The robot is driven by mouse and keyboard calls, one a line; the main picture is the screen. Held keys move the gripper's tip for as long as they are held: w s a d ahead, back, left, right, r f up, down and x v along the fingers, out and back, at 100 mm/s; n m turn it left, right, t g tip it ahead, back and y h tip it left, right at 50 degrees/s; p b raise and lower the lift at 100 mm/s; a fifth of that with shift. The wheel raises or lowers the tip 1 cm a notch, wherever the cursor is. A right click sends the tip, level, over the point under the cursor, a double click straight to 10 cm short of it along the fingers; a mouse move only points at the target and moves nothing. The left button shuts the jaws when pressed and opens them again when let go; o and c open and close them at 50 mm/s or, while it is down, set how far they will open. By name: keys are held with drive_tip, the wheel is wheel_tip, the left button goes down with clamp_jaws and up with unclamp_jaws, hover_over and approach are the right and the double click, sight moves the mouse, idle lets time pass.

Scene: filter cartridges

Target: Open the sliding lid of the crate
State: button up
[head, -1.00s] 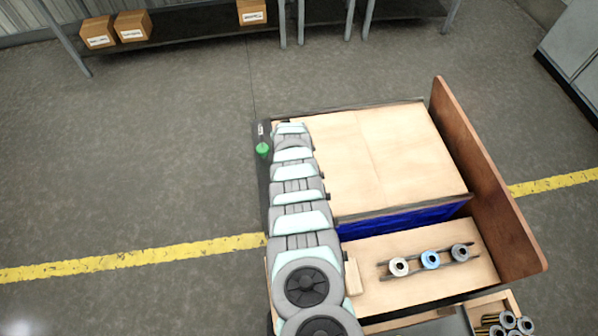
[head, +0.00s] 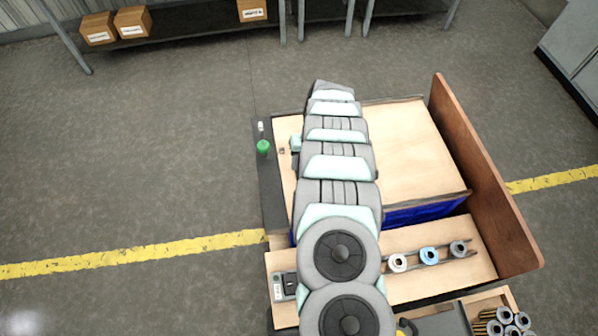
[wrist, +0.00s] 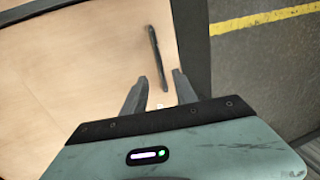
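The crate's blue wall (head: 428,212) shows in the head view below the front edge of a flat, pale wooden lid (head: 405,150). My arm crosses the left part of the lid and hides it there. In the wrist view, the lid surface (wrist: 75,65) fills the left, with a thin dark bar like a handle (wrist: 156,58) on it. My gripper (wrist: 159,75) is open and empty, its two dark fingers apart. The bar's near end appears between the fingertips, but I cannot tell how far below them it lies. The fingers are hidden in the head view.
A tall brown board (head: 490,180) stands along the right side. In front of the crate, white, blue and grey cartridges (head: 429,256) sit on a rail. A box (head: 505,318) of cartridges is at the lower right. A green button (head: 263,147) is at the left edge.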

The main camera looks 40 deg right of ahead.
drive_tip(key=f, duration=0.3)
drive_tip(key=a+f+b, duration=0.1)
drive_tip(key=f, duration=0.1)
drive_tip(key=shift+w+f, duration=0.25)
clamp_jaws()
idle(1.4)
